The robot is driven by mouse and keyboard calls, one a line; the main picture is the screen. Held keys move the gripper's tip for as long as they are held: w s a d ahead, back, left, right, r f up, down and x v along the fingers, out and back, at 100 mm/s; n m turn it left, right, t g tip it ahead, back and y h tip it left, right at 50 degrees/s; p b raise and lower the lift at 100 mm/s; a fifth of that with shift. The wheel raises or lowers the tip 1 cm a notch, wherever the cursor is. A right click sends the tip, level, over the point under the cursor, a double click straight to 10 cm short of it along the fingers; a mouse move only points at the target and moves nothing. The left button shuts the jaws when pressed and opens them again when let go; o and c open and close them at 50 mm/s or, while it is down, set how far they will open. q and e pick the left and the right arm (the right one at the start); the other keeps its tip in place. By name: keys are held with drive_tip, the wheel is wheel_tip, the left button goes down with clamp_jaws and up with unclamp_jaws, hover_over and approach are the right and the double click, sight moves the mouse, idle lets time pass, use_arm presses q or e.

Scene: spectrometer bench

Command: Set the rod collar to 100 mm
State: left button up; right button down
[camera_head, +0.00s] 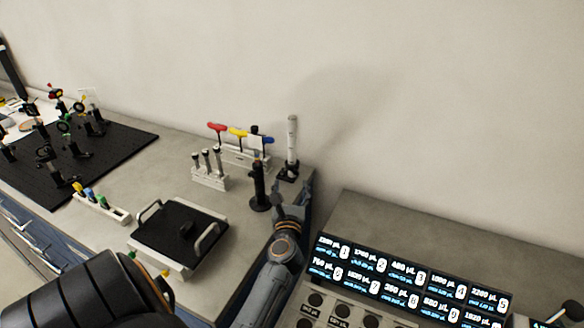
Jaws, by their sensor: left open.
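A pale upright rod (292,140) stands on a small black base (287,173) near the back right corner of the grey bench. A dark part sits low on it, but I cannot tell whether this is the collar, and no scale can be read. My left gripper (292,194) is open and empty, just in front of the rod's base. I cannot tell whether it touches the base. My right gripper is not in view.
A black post (259,188) stands close left of the gripper. Behind it are colored T-handle tools (238,133) and a white holder (210,180). A handled tray (180,228) and black optics board (110,150) lie left. A lit display panel (410,280) is at the right.

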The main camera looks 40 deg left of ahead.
sight(292, 169)
use_arm(q)
drive_tip(key=x, duration=0.9)
drive_tip(key=shift+w+a, duration=0.2)
drive_tip(key=shift+w, duration=0.05)
